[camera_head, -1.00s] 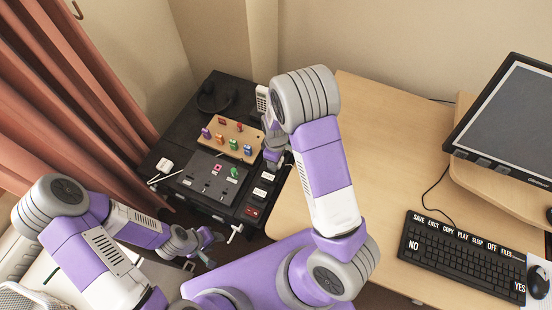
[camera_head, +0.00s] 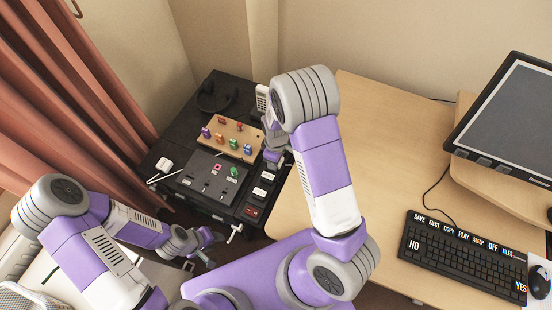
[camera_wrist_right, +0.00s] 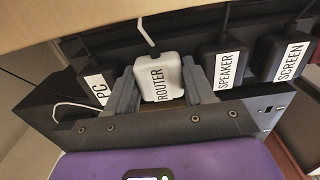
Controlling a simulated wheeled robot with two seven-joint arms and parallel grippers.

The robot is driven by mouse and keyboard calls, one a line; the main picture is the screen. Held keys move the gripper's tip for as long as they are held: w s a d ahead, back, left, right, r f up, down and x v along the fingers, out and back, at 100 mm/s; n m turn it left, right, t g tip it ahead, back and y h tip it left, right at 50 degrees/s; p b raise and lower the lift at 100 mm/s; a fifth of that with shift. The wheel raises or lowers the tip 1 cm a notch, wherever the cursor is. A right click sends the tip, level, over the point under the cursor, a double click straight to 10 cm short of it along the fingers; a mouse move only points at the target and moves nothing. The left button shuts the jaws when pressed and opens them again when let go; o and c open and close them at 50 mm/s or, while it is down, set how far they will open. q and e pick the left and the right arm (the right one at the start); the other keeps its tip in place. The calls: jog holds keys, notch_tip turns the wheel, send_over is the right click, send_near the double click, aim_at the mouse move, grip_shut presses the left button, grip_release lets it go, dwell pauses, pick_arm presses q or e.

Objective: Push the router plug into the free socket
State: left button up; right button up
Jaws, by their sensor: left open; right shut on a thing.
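The white router plug (camera_wrist_right: 162,80), labelled ROUTER, is in the right wrist view with a white cable rising from it. My right gripper (camera_wrist_right: 160,92) is shut on it, one finger on each side. The plug stands in line between the black PC plug (camera_wrist_right: 97,80) and the black SPEAKER plug (camera_wrist_right: 223,66). Its lower end and the socket under it are hidden, so I cannot tell how deep it sits. In the head view my right gripper (camera_head: 273,157) is over the power strip (camera_head: 251,211). My left gripper (camera_head: 208,248) is open and empty, low at the cabinet's front.
The black SCREEN plug (camera_wrist_right: 286,58) stands beyond the SPEAKER plug. The dark cabinet (camera_head: 160,205) also carries a wooden board (camera_head: 228,126) with coloured pegs, a grey panel (camera_head: 205,182) and a phone (camera_head: 262,98). The wooden desk (camera_head: 385,150) adjoins on the right, an edge near my right arm.

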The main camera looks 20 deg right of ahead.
pick_arm(q)
jog(key=shift+f, duration=0.55)
pick_arm(e)
jog(key=shift+f, duration=0.6)
jog(key=o, duration=1.1)
jog(key=shift+a, duration=0.1)
pick_arm(q)
jog(key=shift+r, duration=0.1)
pick_arm(e)
notch_tip(320, 180, up, 8)
jog(key=p, duration=0.6)
pick_arm(q)
notch_tip(320, 180, up, 8)
jog(key=p, duration=0.1)
jog(key=shift+p, duration=0.3)
pick_arm(e)
jog(key=shift+r, duration=0.65)
pick_arm(q)
jog(key=shift+d+f, duration=0.1)
jog(key=shift+f, duration=0.1)
